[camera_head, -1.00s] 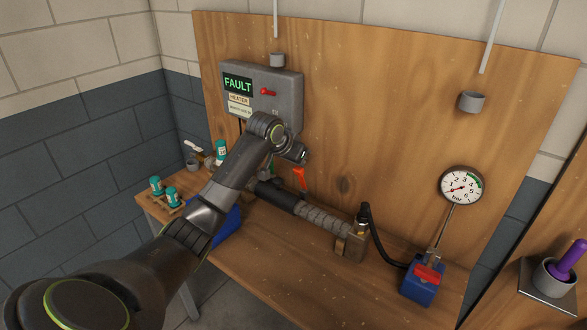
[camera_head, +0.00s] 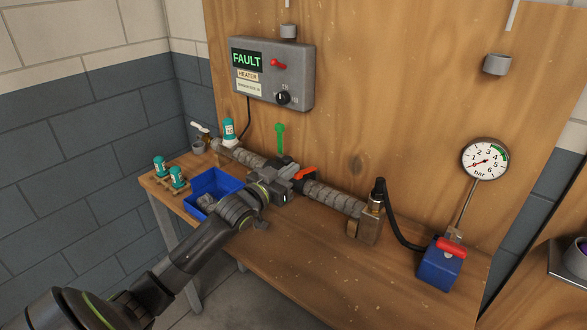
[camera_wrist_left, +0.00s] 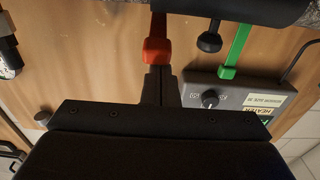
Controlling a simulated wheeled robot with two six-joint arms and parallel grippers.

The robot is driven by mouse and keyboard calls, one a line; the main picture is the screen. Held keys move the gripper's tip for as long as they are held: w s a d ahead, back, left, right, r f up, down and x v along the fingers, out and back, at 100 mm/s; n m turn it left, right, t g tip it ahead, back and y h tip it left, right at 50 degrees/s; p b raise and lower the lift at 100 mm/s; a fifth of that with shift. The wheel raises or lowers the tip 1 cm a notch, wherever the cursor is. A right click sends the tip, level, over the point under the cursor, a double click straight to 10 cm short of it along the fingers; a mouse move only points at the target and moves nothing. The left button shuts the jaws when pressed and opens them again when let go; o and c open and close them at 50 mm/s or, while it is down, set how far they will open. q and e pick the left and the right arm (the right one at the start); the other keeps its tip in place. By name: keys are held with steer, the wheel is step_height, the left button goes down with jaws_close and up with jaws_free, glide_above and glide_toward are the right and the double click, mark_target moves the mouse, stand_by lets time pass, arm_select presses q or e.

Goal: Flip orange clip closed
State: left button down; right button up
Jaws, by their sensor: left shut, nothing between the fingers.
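The orange clip (camera_head: 305,173) is at the pipe, just right of my left gripper in the head view, and leans low at a slant. In the left wrist view the orange clip (camera_wrist_left: 157,48) shows its blocky end right before the fingertips. My left gripper (camera_head: 284,178) is shut and empty. Its fingertips (camera_wrist_left: 161,85) are close together at the clip's end; I cannot tell if they touch it. My gripper hides part of the pipe fitting in the head view. The right gripper is not in view.
A green lever (camera_head: 280,138) stands upright behind my gripper. The grey heater box (camera_head: 273,75) reads FAULT. A wrapped pipe (camera_head: 335,199) runs to a brass fitting (camera_head: 369,222). A blue bin (camera_head: 216,180) is at left and a gauge (camera_head: 485,160) at right. The front bench is clear.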

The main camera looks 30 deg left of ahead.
arm_select(q)
steer(key=r+p, duration=0.2)
steer(key=w+r+p, duration=0.1)
steer(key=r, duration=0.1)
steer(key=shift+r+p, duration=0.35)
steer(key=s+a+f+b, duration=0.1)
steer(key=s+f, duration=0.1)
steer(key=s, duration=1.7)
steer(key=shift+s+a, duration=0.25)
steer(key=shift+s, duration=0.15)
steer(key=shift+f, duration=0.1)
